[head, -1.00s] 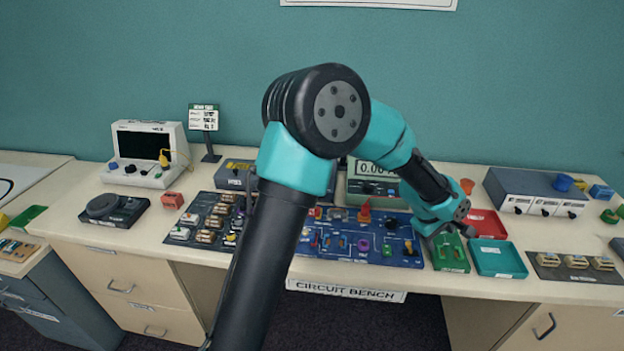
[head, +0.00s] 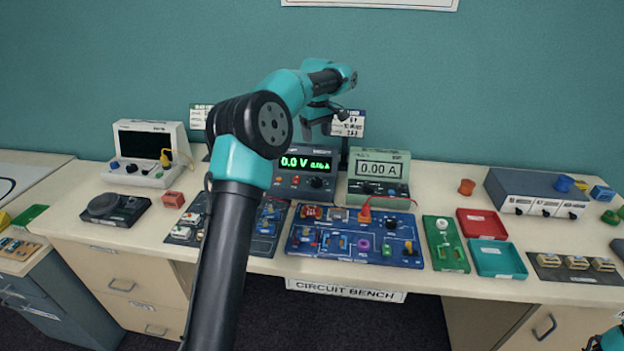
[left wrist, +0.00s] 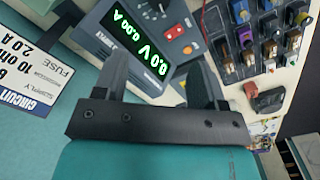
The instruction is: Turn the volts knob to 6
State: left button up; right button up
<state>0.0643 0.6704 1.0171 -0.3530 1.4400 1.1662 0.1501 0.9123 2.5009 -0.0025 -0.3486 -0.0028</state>
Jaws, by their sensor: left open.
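The power supply (head: 322,158) stands at the back of the bench, with a green display reading 0.0 V beside a smaller current figure. A dark knob (head: 316,182) is on its front; its lettering is too small to read, so I cannot confirm it is the volts knob. My left gripper (head: 325,118) is open and empty, above and behind the supply's front. In the left wrist view the open fingers (left wrist: 158,75) frame part of the supply (left wrist: 110,38), upside down, touching nothing that I can see.
A green meter (head: 378,180) reading 0.00 A stands right of the supply. A blue circuit board (head: 340,252) lies in front. A sign card (head: 347,124) stands behind the supply, close to my gripper. Red (head: 482,223) and teal (head: 498,258) trays lie to the right.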

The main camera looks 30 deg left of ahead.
aim_at(317, 180)
pick_arm(q)
notch_tip(317, 180, down, 18)
jog(key=shift+d+r, duration=0.1)
jog(key=shift+r, duration=0.15)
dwell(0.7)
jog(key=shift+c, duration=0.5)
jog(key=c, duration=0.8)
